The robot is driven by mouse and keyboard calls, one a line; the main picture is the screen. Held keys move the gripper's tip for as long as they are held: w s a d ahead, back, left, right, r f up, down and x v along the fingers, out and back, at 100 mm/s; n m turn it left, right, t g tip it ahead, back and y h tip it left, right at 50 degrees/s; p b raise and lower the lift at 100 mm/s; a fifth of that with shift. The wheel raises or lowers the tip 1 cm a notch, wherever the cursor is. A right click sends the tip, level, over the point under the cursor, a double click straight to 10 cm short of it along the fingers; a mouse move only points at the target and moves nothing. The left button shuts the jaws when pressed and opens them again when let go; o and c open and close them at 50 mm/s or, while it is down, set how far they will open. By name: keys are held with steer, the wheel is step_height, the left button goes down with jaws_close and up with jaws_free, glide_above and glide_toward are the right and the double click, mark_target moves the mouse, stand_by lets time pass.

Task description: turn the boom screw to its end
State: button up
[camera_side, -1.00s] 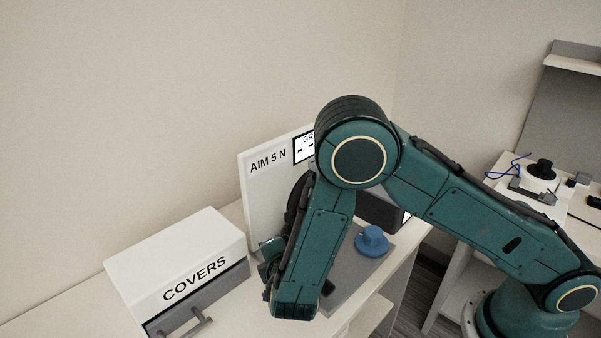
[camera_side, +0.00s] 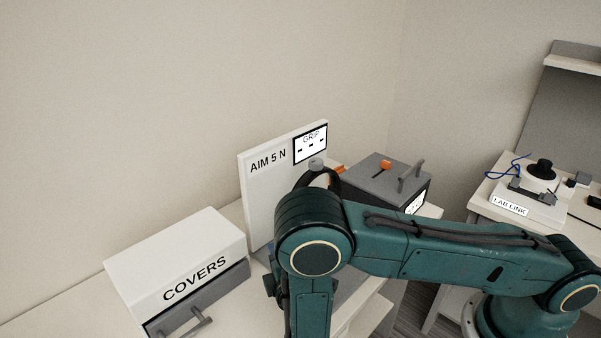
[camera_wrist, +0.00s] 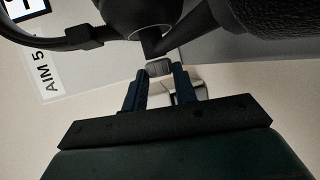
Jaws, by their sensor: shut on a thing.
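The boom screw (camera_wrist: 159,68) is a small grey ridged knob under the dark headset (camera_wrist: 150,20) in the wrist view. The two blue fingers of my gripper (camera_wrist: 160,77) stand on either side of it and are shut on it. In the side view only the headset's black band (camera_side: 322,176) shows, in front of the white board (camera_side: 258,195). My arm hides the screw and most of the headset there, and my gripper is almost all hidden too.
A white and grey box marked COVERS (camera_side: 185,260) stands left of my arm. A grey box with an orange switch (camera_side: 385,178) stands behind it. The board carries a GRIP display (camera_side: 311,146). A LAB LINK device (camera_side: 535,190) sits on a separate table at right.

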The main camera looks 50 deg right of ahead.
steer(key=o, duration=1)
steer(key=shift+s, duration=0.1)
steer(key=shift+v, duration=3.7)
